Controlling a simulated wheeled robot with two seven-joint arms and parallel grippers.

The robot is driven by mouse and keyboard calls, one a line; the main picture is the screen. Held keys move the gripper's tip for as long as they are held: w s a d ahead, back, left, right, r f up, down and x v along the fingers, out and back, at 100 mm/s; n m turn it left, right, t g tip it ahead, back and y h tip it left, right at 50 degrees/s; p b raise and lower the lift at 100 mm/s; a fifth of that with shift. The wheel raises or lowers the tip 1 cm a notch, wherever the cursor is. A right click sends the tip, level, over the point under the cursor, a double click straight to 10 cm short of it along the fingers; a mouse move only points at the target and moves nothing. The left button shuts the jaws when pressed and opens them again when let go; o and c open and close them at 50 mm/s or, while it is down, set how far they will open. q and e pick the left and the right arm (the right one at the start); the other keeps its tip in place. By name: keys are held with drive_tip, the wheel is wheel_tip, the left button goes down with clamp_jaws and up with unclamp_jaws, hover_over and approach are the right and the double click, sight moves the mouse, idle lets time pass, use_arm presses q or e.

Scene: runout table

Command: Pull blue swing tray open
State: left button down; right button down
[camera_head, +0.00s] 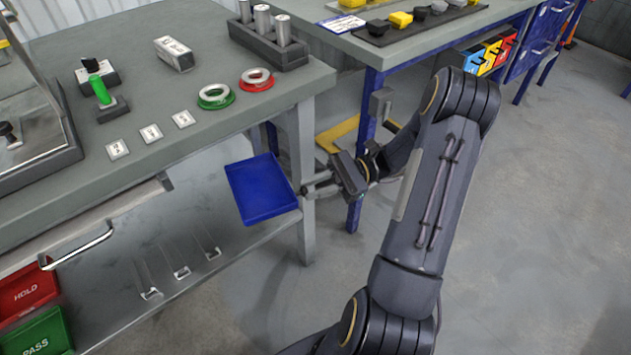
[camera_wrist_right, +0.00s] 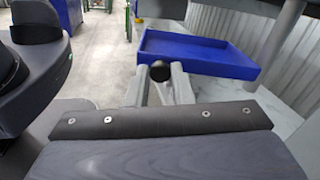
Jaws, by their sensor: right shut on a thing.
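The blue swing tray (camera_head: 260,187) is a shallow open tray under the grey table's edge, beside the table leg, and looks empty. It also shows in the right wrist view (camera_wrist_right: 200,56), just beyond the fingers. My right gripper (camera_head: 308,189) reaches in from the right, at the tray's right side near the table leg. In the right wrist view my gripper's fingers (camera_wrist_right: 160,84) are shut on a round black knob (camera_wrist_right: 160,71) at the tray's near edge. The knob is hidden in the head view. My left gripper is not in view.
The grey table leg (camera_head: 304,150) stands close by my right gripper. Red and green bins (camera_head: 30,290) sit at lower left. Green and red rings (camera_head: 216,96) lie on the tabletop. A blue-legged table (camera_head: 370,150) stands behind. The floor at right is clear.

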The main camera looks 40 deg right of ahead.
drive_tip(key=c, duration=1.3)
unclamp_jaws()
drive_tip(key=shift+o, duration=0.2)
drive_tip(key=v, duration=0.7)
drive_tip(key=shift+d+p, duration=0.35)
drive_tip(key=shift+p, duration=0.05)
drive_tip(key=shift+s, duration=0.1)
